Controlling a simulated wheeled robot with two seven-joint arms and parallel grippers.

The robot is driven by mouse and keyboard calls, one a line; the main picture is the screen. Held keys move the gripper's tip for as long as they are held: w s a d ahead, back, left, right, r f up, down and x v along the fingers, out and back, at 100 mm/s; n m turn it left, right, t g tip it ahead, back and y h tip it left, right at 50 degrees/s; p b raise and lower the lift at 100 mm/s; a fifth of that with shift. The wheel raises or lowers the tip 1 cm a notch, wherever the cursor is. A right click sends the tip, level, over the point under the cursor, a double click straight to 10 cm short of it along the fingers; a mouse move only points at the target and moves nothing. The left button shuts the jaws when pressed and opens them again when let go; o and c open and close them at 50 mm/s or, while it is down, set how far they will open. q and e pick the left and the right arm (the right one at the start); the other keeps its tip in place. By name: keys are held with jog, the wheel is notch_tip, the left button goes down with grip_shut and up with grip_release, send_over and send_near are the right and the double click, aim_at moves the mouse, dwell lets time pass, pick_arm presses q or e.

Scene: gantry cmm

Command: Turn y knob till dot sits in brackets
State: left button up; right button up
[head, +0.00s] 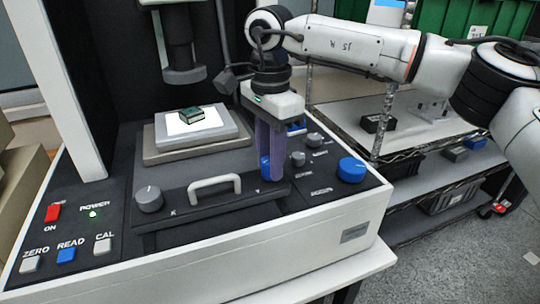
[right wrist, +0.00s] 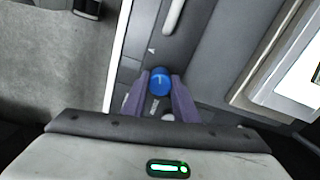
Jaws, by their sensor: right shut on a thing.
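The y knob (head: 265,168) is blue and stands by the "Y" label on the dark front panel of the machine. My right gripper (head: 272,174) comes down from above and is shut on this knob. In the right wrist view the knob (right wrist: 160,79) sits between the two purple fingers, with a pale pointer line on its top. The fingers hide part of the knob in the head view. No dot or brackets can be made out in either view. My left gripper is not in view.
A grey knob (head: 148,198) and a white handle (head: 214,187) are left of the y knob. Small grey knobs (head: 298,159) and another blue knob (head: 352,169) stand close on the right.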

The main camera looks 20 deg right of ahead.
jog(key=shift+m, duration=1)
jog(key=m, duration=0.5)
jog(key=shift+p, duration=0.3)
jog(key=m, duration=0.7)
jog(key=shift+m, duration=0.3)
jog(key=m, duration=0.3)
jog(key=shift+m, duration=0.3)
jog(key=m, duration=0.3)
jog(key=shift+m, duration=0.4)
jog(key=m, duration=0.4)
jog(key=shift+a+m, duration=0.1)
jog(key=shift+m, duration=1.6)
